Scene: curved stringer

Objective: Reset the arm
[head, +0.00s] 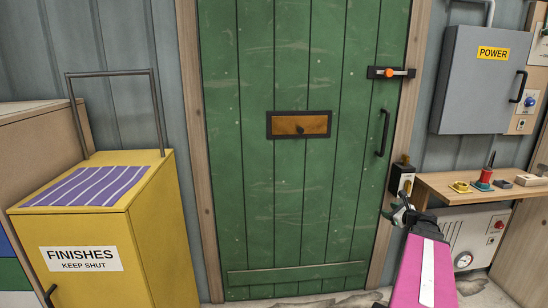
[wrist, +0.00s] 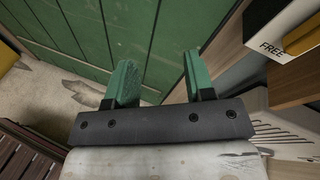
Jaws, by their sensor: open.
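My arm (head: 408,272) shows in the head view as a pink link with a white stripe, reaching up from the lower right. My gripper (head: 400,208) is at its far end, in front of the right side of the green door's frame. In the wrist view the gripper (wrist: 160,65) has two green-padded fingers standing apart, with nothing between them. The green door (head: 270,195) is shut and lies beyond the fingers. The head view shows the gripper small and partly hidden by its own wrist, and I cannot tell whether it touches anything.
A small lock box (head: 402,178) is on the door frame just above my gripper; a "FREE" label (wrist: 271,48) shows close right in the wrist view. A wooden shelf (head: 452,190) with small items is right. A yellow cabinet (head: 165,225) stands left. The front of the door looks clear.

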